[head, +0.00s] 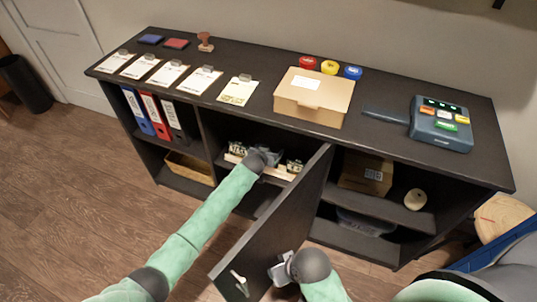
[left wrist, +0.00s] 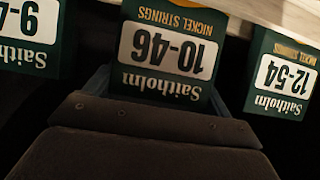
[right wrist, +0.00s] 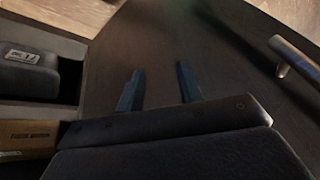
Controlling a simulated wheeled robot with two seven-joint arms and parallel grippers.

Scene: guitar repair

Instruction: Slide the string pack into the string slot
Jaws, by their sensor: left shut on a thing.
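A dark green string pack marked 10-46 (left wrist: 168,50) fills the middle of the left wrist view, upside down there. My left gripper (head: 268,155) reaches into the open shelf and is shut on this pack, with its finger edges at the pack's sides. A pack marked 9-4, partly cut off (left wrist: 32,35), is on one side and a pack marked 12-54 (left wrist: 285,75) on the other. A pale wooden rack (head: 284,174) holds the packs; the held pack's slot is hidden. My right gripper (right wrist: 160,88) is open and empty beside the cabinet door.
The dark cabinet door (head: 272,222) stands open between my arms, with its handle (head: 240,281) at the near edge. Binders (head: 157,114) and a basket (head: 190,166) are left of the shelf. A cardboard box (head: 366,173) is in the right compartment.

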